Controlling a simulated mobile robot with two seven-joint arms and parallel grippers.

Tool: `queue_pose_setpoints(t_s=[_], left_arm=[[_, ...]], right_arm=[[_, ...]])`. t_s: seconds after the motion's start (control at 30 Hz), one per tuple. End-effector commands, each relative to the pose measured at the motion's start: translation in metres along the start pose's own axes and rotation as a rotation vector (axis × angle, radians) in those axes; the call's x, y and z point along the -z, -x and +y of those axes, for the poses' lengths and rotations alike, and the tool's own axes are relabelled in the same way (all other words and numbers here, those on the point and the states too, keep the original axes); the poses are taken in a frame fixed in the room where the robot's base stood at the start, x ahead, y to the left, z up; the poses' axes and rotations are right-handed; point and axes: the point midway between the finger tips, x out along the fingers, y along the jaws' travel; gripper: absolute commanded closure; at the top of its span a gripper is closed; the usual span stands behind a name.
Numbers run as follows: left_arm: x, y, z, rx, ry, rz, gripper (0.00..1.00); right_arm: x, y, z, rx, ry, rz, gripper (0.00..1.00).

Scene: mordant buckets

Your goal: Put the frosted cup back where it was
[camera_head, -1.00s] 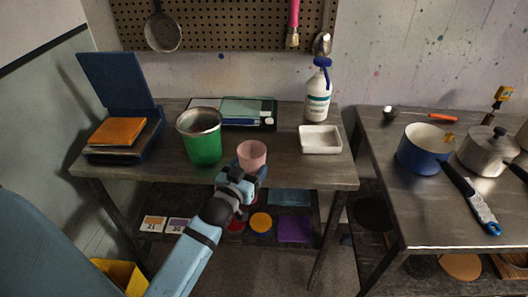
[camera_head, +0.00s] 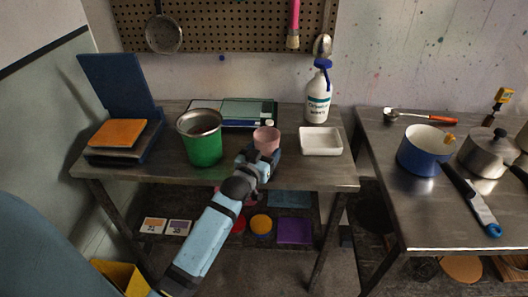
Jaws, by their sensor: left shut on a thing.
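The frosted cup (camera_head: 267,138), a small pinkish cup, is upright over the left table between the green bucket and the white tray. My left gripper (camera_head: 262,156) is shut on it, reaching in from the front; the fingers partly hide the cup's lower part. I cannot tell whether the cup's base touches the table. My right gripper is not in view.
The green bucket (camera_head: 203,142) stands left of the cup and the white tray (camera_head: 320,141) right of it. A white spray bottle (camera_head: 318,98) and a flat box (camera_head: 235,112) are behind. A blue pot (camera_head: 424,152) stands on the right table.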

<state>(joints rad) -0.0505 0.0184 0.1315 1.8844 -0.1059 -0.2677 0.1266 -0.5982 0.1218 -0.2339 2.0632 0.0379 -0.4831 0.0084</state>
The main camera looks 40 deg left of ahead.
Motion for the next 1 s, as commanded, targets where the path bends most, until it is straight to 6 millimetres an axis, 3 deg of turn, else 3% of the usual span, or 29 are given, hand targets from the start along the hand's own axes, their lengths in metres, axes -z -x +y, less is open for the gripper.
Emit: queue_pose_setpoints(t_s=[0.07,0.1,0.2,0.57,1.0], left_arm=[[-0.003,0.000,0.000,0.000,0.000,-0.001,0.61],[-0.002,0.000,0.000,0.000,0.000,-0.001,0.23],[-0.002,0.000,0.000,0.000,0.000,-0.001,0.07],[0.000,0.005,0.000,0.000,0.000,-0.002,0.07],[0.000,0.093,0.000,0.000,0.000,-0.003,0.07]], right_arm=[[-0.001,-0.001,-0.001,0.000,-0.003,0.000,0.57],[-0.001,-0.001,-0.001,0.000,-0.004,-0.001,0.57],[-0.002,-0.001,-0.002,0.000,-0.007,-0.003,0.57],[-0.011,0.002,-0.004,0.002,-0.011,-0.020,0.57],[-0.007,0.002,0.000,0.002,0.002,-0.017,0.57]])
